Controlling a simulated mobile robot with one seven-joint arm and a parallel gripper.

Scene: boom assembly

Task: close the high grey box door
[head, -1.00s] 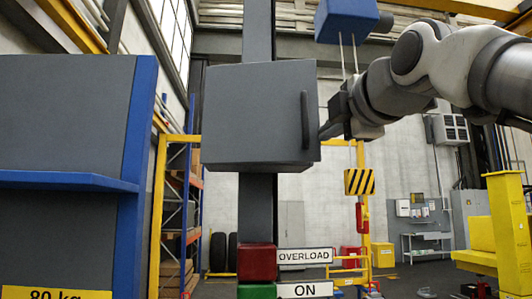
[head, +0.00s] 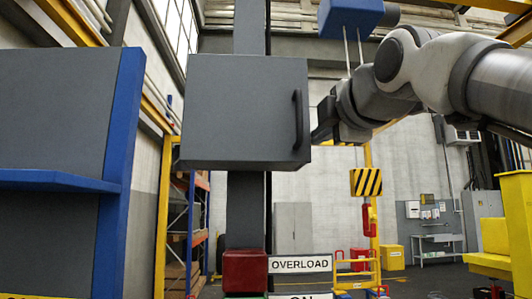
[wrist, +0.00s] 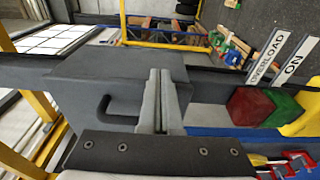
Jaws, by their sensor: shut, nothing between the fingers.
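The grey box (head: 240,108) is mounted high on a dark upright post in the head view. Its front door face appears flush with the box, with a dark vertical handle (head: 297,122) near the right edge. My gripper (head: 318,134) is just right of the box, close to its right side; whether it touches cannot be told. In the wrist view, my gripper (wrist: 160,82) has its fingers together with nothing between them. There the grey box (wrist: 115,68) lies beyond the fingers, and the handle (wrist: 104,108) shows left of them.
Below the box are a red block (head: 245,268) and an OVERLOAD sign (head: 300,264). A blue-edged grey panel (head: 60,110) stands at left. A blue block (head: 350,16) hangs at top, with a striped block (head: 366,182) below it. Yellow framework is at right.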

